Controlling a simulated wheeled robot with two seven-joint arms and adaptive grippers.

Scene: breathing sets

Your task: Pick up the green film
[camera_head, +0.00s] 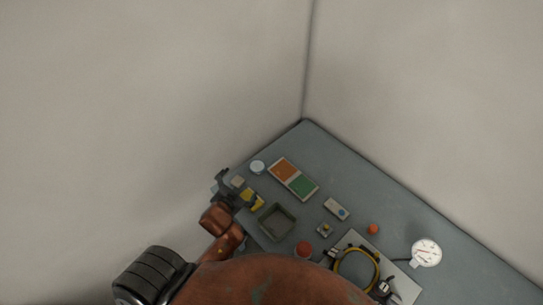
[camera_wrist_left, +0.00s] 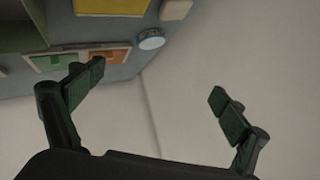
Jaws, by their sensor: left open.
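The green film (camera_head: 302,187) lies flat in a pale-framed holder on the grey table, beside an orange film (camera_head: 284,170). In the left wrist view the green film (camera_wrist_left: 67,62) shows at the upper left, next to the orange film (camera_wrist_left: 108,57). My left gripper (camera_head: 222,183) is at the table's left edge, left of the films and apart from them. In the left wrist view its two fingers (camera_wrist_left: 156,90) are spread wide with nothing between them. My right gripper is not in view.
Near my left gripper are a yellow block (camera_head: 251,198) and a round pale-blue disc (camera_head: 258,167). A dark green tray (camera_head: 290,231), a red dome (camera_head: 304,249), a yellow hose ring (camera_head: 343,256) and a white gauge (camera_head: 427,252) are further right. Walls rise behind the table.

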